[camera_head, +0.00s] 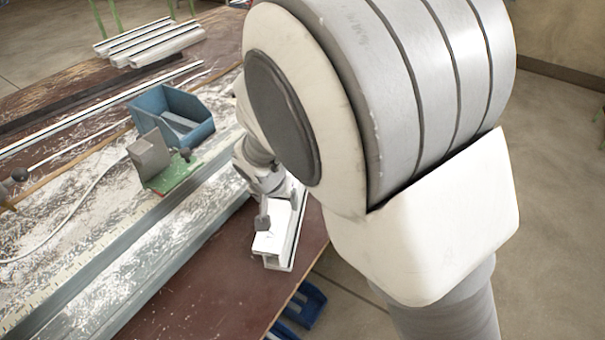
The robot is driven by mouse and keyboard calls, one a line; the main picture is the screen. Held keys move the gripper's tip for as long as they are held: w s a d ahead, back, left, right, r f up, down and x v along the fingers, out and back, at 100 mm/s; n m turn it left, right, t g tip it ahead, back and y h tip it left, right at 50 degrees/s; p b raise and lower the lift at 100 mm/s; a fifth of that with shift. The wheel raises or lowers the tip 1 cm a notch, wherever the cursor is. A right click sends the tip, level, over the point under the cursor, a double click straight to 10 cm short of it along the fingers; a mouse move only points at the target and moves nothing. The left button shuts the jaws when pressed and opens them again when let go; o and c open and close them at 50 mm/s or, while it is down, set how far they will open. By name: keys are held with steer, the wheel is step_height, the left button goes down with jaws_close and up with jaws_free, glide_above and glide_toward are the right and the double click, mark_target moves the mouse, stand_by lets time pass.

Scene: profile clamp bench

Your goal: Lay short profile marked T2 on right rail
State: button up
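A short white profile (270,245) is near the front edge of the bench, below my wrist. A second pale strip (292,240) runs close along its right side; I cannot tell whether they are one piece. No T2 mark is legible. My gripper (263,222) is over the upper end of the white profile, with one grey finger showing against it. My arm hides the other finger, so its opening and any grip are unclear. A long grey metal rail (130,262) runs diagonally along the bench, left of the profile. I cannot tell whether it is the right rail.
A grey block on a green base (172,178) and a blue bin (170,115) stand beyond the rail. Several white profiles (150,42) lie at the back. A white cable (75,218) crosses the shavings-covered surface. Bare brown bench (190,300) lies left of the short profile.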

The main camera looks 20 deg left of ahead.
jaws_close()
steer(key=shift+r, duration=0.1)
stand_by(0.3)
